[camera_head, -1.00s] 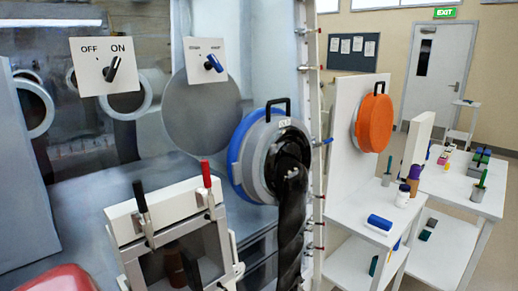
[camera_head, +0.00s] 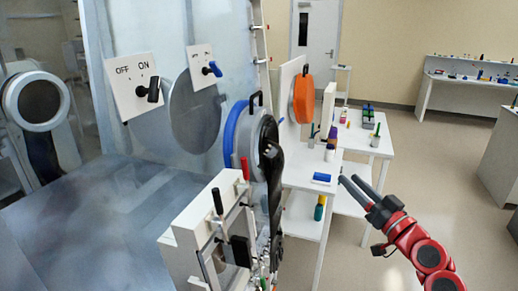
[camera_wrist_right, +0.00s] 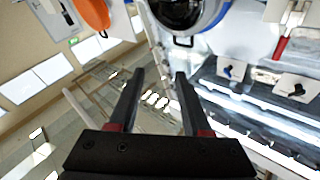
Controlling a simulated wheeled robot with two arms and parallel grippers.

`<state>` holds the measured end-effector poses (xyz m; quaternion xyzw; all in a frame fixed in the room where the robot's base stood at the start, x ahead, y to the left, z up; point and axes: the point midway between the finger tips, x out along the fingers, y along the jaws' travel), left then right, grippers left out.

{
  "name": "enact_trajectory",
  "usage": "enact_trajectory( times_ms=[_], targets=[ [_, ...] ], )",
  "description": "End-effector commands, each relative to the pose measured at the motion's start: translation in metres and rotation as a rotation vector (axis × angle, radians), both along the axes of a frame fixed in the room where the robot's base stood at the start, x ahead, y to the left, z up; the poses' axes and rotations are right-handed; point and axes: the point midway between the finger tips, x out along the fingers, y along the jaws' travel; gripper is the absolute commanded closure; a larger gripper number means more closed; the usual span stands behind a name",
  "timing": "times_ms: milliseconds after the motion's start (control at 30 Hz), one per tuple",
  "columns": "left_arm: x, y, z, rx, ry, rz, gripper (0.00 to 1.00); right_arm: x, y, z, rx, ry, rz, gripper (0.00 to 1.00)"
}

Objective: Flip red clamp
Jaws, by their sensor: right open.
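The red clamp handle (camera_head: 245,168) stands upright at the far end of the white box (camera_head: 186,240) on the glovebox front. In the right wrist view a red handle (camera_wrist_right: 282,47) shows at the upper right. A black clamp handle (camera_head: 217,200) stands nearer on the same box. My right gripper (camera_head: 350,182) is to the right of the box, well apart from the red handle and pointing up-left. In the right wrist view its two fingers (camera_wrist_right: 159,80) are spread with nothing between them. My left gripper is in neither view now.
A black glove (camera_head: 274,180) hangs from the blue-ringed port (camera_head: 230,135), just right of the red handle. White shelves with a blue cylinder (camera_head: 322,177) stand beyond my right gripper. Two switch plates, OFF/ON (camera_head: 130,82) and another (camera_head: 200,58), are above. Open floor lies right.

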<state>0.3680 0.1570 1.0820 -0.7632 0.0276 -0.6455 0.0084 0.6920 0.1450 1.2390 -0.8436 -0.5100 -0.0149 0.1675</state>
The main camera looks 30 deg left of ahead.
Motion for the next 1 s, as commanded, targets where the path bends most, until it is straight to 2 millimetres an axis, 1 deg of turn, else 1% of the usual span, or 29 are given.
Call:
enact_trajectory(
  times_ms=[33, 67, 100, 200, 300, 400, 467, 567, 1000],
  targets=[
    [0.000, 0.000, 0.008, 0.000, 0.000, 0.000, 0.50, -0.027, 0.020, 0.025, -0.045, -0.045, 0.107, 0.52],
    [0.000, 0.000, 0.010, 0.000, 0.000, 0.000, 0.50, -0.043, 0.030, 0.034, -0.073, -0.072, 0.169, 0.52],
    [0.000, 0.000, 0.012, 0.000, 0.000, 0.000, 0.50, -0.064, 0.040, 0.043, -0.110, -0.105, 0.243, 0.52],
    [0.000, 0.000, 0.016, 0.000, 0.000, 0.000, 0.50, -0.107, 0.057, 0.056, -0.188, -0.178, 0.390, 0.52],
    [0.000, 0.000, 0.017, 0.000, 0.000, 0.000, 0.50, -0.134, 0.064, 0.062, -0.239, -0.227, 0.476, 0.52],
    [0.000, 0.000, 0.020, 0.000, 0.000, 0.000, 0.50, -0.146, 0.069, 0.062, -0.263, -0.247, 0.516, 0.52],
    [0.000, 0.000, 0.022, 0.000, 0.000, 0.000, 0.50, -0.148, 0.074, 0.063, -0.267, -0.249, 0.525, 0.52],
    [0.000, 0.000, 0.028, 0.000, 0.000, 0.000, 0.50, -0.149, 0.089, 0.064, -0.265, -0.248, 0.526, 0.52],
    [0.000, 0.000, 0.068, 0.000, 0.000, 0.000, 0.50, -0.153, 0.192, 0.066, -0.266, -0.246, 0.523, 0.52]
  ],
)
